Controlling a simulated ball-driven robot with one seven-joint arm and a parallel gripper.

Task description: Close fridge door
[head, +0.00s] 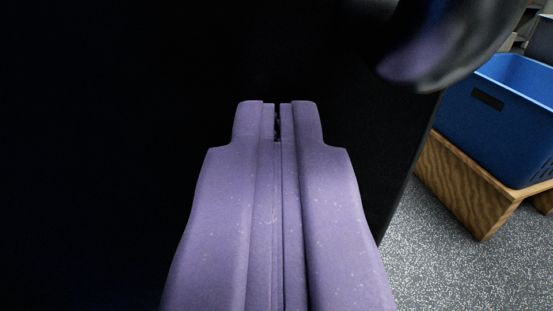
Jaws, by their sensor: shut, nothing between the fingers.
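My gripper (277,106) is purple and points away from me in the lower middle of the head view. Its two fingers are shut with only a thin dark line between them, and they hold nothing. A large black flat surface (385,150) fills most of the view behind the gripper; it may be the fridge door, but it is too dark to tell. Its right edge runs slanting down beside the floor. I cannot tell whether the fingertips touch it. No handle, hinge or fridge inside can be made out.
A glossy black rounded thing (440,45) juts in at the top right; I cannot tell what it is. Farther right, a blue plastic crate (500,125) stands on a low wooden bench (462,190). The speckled grey floor (450,265) is clear at the lower right.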

